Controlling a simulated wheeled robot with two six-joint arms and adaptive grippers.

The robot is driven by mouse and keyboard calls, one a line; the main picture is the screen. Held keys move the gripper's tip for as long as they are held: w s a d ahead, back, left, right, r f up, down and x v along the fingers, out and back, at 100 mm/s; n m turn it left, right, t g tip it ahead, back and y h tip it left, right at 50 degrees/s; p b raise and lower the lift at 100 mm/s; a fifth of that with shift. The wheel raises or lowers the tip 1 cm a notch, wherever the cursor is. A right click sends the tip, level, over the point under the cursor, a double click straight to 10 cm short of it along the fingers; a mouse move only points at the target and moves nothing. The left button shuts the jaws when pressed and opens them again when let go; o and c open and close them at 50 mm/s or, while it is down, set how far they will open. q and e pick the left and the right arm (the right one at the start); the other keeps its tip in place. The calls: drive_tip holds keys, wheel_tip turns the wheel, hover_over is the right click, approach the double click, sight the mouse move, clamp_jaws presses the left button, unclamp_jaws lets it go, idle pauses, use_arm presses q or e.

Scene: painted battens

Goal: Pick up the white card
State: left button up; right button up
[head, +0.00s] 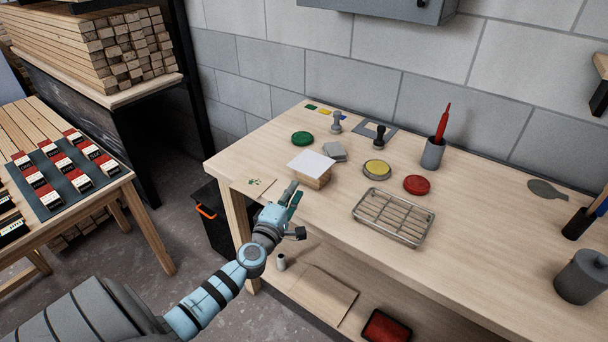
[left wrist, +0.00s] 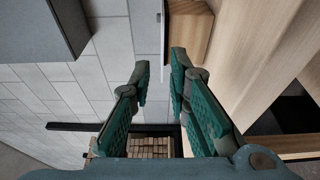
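The white card (head: 312,162) lies flat on top of a small wooden block (head: 318,182) near the table's left front edge, reaching past the block's near-left side. My left gripper (head: 293,193) is just in front of the card and block, its fingers pointing toward them. In the left wrist view the gripper (left wrist: 160,72) is open and empty. The card (left wrist: 163,32) shows there edge-on as a thin pale strip, in line with the gap between the fingers. The block (left wrist: 188,30) is beyond the right finger. My right gripper is in neither view.
Around the block on the table (head: 470,240) are a green disc (head: 302,138), grey pads (head: 335,152), a yellow tin (head: 376,170), a red disc (head: 417,185) and a wire rack (head: 393,217). A small printed card (head: 254,184) lies left of my gripper.

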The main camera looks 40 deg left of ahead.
sight(307, 170)
use_arm(q)
drive_tip(key=b+x, duration=0.2)
drive_tip(key=x, duration=0.5)
drive_tip(key=shift+w+f, duration=0.2)
drive_tip(key=shift+w, duration=0.25)
drive_tip(key=shift+r, duration=0.1)
clamp_jaws()
